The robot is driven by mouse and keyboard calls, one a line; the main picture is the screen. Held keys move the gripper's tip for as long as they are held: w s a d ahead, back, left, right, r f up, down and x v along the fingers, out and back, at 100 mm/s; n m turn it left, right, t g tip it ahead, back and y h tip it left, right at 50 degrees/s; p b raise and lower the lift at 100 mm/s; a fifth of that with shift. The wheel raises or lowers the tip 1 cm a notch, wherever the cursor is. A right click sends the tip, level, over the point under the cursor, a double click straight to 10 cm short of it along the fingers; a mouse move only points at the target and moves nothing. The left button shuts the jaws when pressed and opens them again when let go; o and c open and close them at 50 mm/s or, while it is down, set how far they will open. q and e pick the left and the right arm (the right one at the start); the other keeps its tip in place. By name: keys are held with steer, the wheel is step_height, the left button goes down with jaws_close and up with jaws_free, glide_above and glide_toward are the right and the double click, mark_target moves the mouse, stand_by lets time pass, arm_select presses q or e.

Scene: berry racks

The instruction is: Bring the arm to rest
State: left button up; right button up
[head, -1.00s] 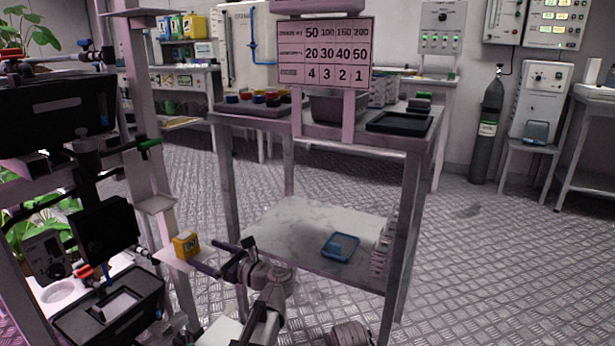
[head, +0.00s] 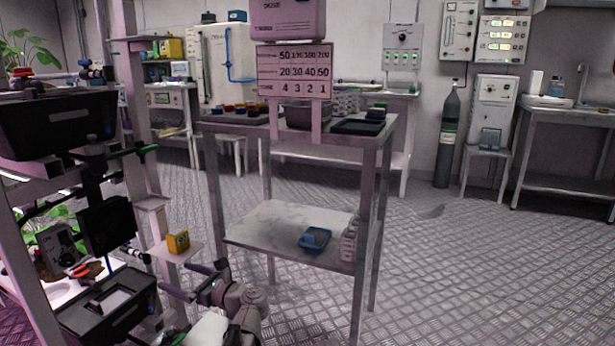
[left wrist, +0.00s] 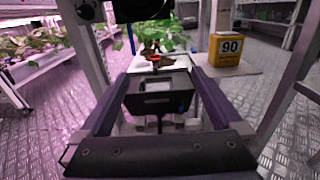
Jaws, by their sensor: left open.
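My left gripper (head: 179,278) is low at the left of the head view, just below a small shelf with a yellow block (head: 178,241). It is open with nothing between its fingers. In the left wrist view its two dark purple fingers (left wrist: 163,80) stand wide apart. A black box (left wrist: 158,93) shows beyond and between them, apart from them as far as I can tell. The yellow block, marked 90 (left wrist: 229,50), is to the right of the right finger. My right gripper is not in view.
A rack with black boxes (head: 108,302) stands close on the left. A metal table (head: 225,125) with a lower shelf (head: 262,236) holding a blue container (head: 315,238) stands ahead. A gas cylinder (head: 450,140) stands behind right. The floor at right is clear.

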arm_select(q)
steer(key=w+d+r+m+t+h, duration=0.55)
steer(key=w+d+m+t, duration=0.35)
steer(key=m, duration=0.5)
steer(key=d+f+m+t+h, duration=0.1)
steer(key=d+f+m+h, duration=0.6)
steer(key=d+m+h, duration=0.8)
steer(key=s+a+f+m+g, duration=0.2)
steer(key=s+f+m+g, duration=0.7)
steer(key=f+m, duration=0.55)
steer(key=s+a+f+m+g+y, duration=0.2)
steer(key=s+a+f+m+g, duration=0.1)
steer(key=s, duration=0.5)
steer(key=s+a+f+m+g+y, duration=0.2)
steer(key=s+a+f+m+g, duration=0.15)
steer(key=s, duration=0.45)
steer(key=s+d+r+m+g+p, duration=0.1)
steer(key=s+d+r+p, duration=0.1)
steer(key=d+r+p, duration=0.35)
steer(key=s+d+r+m+y+p, duration=0.1)
steer(key=s+d+r+p, duration=0.1)
steer(key=r+p, duration=0.55)
steer(key=s+d+r+m+g+p, duration=0.1)
steer(key=s+d+r+p, duration=0.2)
steer(key=r+p, duration=0.35)
step_height(320, 180, up, 37)
steer(key=p, duration=3.6)
steer(key=shift+w, duration=0.15)
